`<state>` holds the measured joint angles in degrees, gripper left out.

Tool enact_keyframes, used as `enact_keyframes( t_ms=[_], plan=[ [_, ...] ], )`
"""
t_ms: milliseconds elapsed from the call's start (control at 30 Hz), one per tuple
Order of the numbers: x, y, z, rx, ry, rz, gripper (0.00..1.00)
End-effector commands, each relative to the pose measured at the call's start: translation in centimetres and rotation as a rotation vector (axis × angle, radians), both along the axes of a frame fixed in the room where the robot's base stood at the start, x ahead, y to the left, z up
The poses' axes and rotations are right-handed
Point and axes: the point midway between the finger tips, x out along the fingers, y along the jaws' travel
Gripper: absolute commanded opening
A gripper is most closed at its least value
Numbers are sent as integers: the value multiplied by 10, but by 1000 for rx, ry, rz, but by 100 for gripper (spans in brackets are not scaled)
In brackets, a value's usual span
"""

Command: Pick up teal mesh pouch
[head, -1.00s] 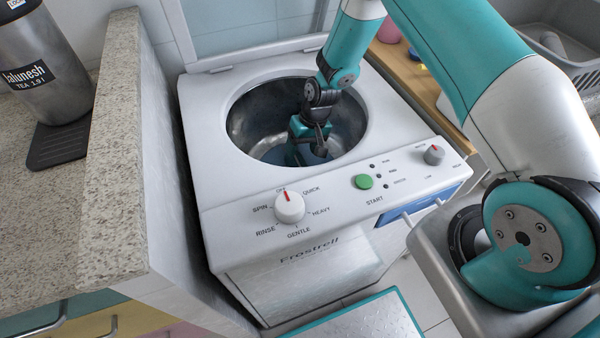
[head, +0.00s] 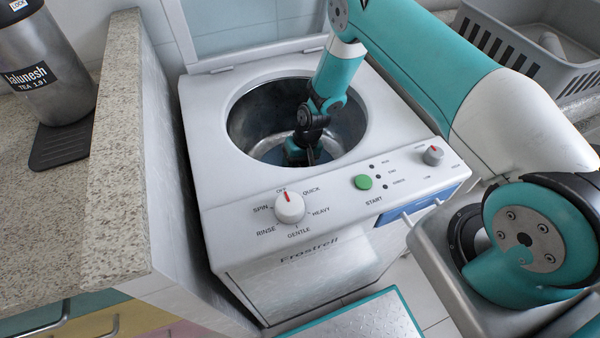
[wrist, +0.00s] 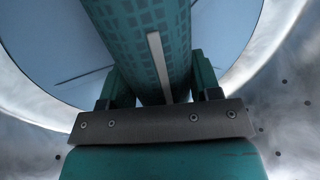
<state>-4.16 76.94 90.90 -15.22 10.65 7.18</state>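The teal mesh pouch (wrist: 150,45) shows in the wrist view, with a dark grid pattern and a pale strip along it. It runs out of the top of that picture. My gripper (wrist: 162,88) has one teal finger on each side of the pouch's near end. The fingers are wide apart and very close to the pouch; I cannot tell whether they press on it. In the head view my gripper (head: 305,155) is down inside the washer drum (head: 252,120), and I cannot make out the pouch there.
The drum's round opening surrounds my gripper, inside the white washer's top (head: 215,165). A dial (head: 290,207) and green button (head: 363,182) are on the front panel. A granite counter (head: 115,150) with a steel flask (head: 45,70) is left; a grey basket (head: 530,50) is at the upper right.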

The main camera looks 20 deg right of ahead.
Motion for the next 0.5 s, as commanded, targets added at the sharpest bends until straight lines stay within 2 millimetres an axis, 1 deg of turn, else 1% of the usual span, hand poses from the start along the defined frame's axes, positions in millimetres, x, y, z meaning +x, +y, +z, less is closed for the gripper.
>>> enact_keyframes(
  t_ms=[333, 467, 500],
  plan=[
    [0, 0, 3, 0, 0, 0, 31],
    [1, 0, 13, 0, -1, 0, 31],
    [1, 0, 19, 0, -2, 0, 31]
  ],
)
